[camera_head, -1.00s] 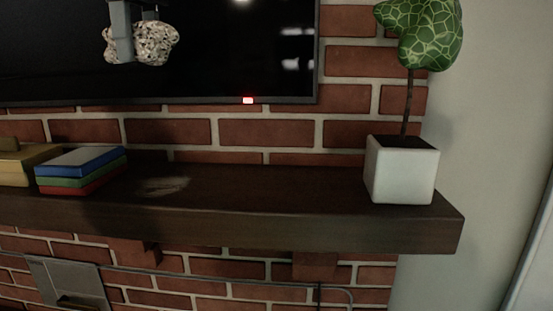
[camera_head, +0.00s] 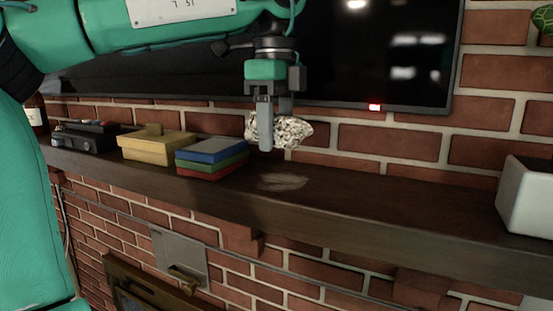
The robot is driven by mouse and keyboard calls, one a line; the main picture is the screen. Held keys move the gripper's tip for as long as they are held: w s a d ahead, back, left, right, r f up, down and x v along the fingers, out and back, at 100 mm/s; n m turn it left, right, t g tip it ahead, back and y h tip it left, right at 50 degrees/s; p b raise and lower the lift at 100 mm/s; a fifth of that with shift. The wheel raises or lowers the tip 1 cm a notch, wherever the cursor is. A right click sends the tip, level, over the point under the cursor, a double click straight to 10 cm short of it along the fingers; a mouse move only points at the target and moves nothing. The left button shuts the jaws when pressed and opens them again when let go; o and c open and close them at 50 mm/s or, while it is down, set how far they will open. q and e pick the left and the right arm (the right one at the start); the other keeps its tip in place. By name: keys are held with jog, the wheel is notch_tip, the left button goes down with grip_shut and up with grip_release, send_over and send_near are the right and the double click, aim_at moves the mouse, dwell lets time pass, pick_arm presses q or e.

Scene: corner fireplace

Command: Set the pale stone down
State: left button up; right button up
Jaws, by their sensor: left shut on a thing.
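The pale stone (camera_head: 292,132) is speckled white and grey. My left gripper (camera_head: 266,135) comes down from above and is shut on it, with one finger in front of the stone. The stone hangs above the dark wooden mantel shelf (camera_head: 350,205), apart from its top. A pale dusty patch (camera_head: 284,181) lies on the shelf below the stone. My right gripper is not in view.
Stacked blue, green and red books (camera_head: 212,158) lie just left of the patch. A yellow box (camera_head: 157,146) and a dark object (camera_head: 85,137) stand farther left. A white planter (camera_head: 526,195) stands at the right. The shelf between patch and planter is clear. A black screen (camera_head: 390,60) hangs behind.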

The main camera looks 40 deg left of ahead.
aim_at(278, 187)
pick_arm(q)
jog(key=f, duration=0.2)
jog(key=shift+w+f+p, duration=0.25)
jog(key=shift+f+p, duration=0.05)
jog(key=shift+f, duration=0.1)
notch_tip(278, 187, down, 3)
jog(key=shift+s+d+r+p, duration=0.1)
jog(key=shift+s+r+p, duration=0.05)
jog(key=shift+p, duration=0.55)
jog(key=shift+f, duration=0.35)
jog(key=shift+a+f, duration=0.2)
jog(key=shift+d, duration=0.15)
jog(key=o, duration=0.9)
jog(key=shift+f, duration=0.15)
jog(key=o, duration=0.4)
jog(key=shift+o, duration=0.2)
